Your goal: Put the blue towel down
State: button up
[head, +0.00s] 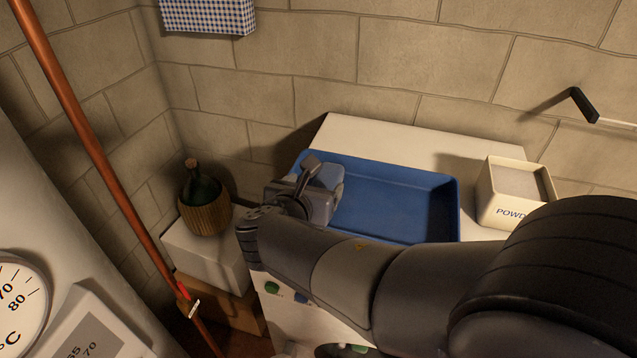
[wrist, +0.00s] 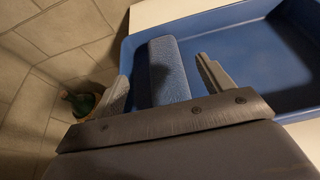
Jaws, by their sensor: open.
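The blue towel (wrist: 167,72) looks like a rolled, textured blue bundle. In the wrist view it lies between the two fingers of my gripper (wrist: 167,85), with a gap on either side. In the head view a lighter blue part of the towel (head: 328,176) shows at the left end of the blue tray (head: 400,201). My gripper (head: 318,185) is open around the towel, over the tray's left end. The towel appears to rest in the tray, though its underside is hidden.
The tray stands on a white surface (head: 400,143) against the stone wall. A box marked POWD (head: 497,205) stands right of the tray. A bottle in a wicker basket (head: 205,208) stands at the left. A copper pipe (head: 95,145) runs down the left side. The tray's middle and right are empty.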

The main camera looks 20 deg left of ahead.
jog(key=b+v, duration=0.1)
jog(key=v, duration=0.6)
jog(key=shift+s+r, duration=0.15)
jog(key=shift+s, duration=0.25)
jog(key=shift+o, duration=0.3)
jog(key=shift+d, duration=0.1)
